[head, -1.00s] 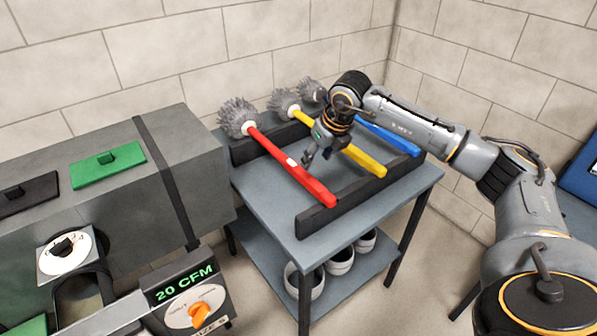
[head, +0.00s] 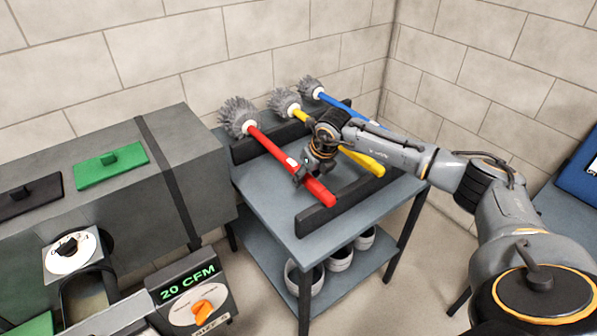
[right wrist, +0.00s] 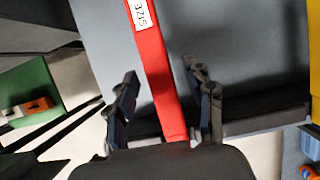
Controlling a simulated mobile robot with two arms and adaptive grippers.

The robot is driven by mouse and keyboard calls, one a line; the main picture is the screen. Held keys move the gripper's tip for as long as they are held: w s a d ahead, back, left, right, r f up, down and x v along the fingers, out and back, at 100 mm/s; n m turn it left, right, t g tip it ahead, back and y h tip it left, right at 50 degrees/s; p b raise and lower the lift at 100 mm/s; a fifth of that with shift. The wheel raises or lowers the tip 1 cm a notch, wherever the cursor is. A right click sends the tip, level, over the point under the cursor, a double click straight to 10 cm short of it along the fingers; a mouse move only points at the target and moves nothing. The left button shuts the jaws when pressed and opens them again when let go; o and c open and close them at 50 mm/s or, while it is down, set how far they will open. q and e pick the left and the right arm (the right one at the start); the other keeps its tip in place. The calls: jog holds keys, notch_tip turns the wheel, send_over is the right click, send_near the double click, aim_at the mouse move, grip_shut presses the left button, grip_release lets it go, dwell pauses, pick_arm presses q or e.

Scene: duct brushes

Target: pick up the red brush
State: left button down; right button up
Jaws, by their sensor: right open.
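The red brush (head: 266,145) has a grey bristle head and a long red handle, and it lies across two dark rails on the grey table. In the right wrist view its handle (right wrist: 155,75), with a white size label, runs down between the two fingers. My right gripper (head: 305,175) is open over the front half of the handle. In the right wrist view its fingers (right wrist: 162,97) stand on either side of the handle, apart from it. I cannot tell the exact height. My left gripper is not in view.
The yellow brush (head: 366,162) and the blue brush (head: 345,107) lie to the right on the same rails, partly behind my right arm. A grey duct (head: 110,205) with a green cover (head: 110,166) stands left. White rings (head: 340,262) sit on the lower shelf.

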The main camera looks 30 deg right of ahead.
jog(key=shift+f+b, duration=0.25)
jog(key=shift+b, duration=0.05)
dwell(0.5)
grip_shut()
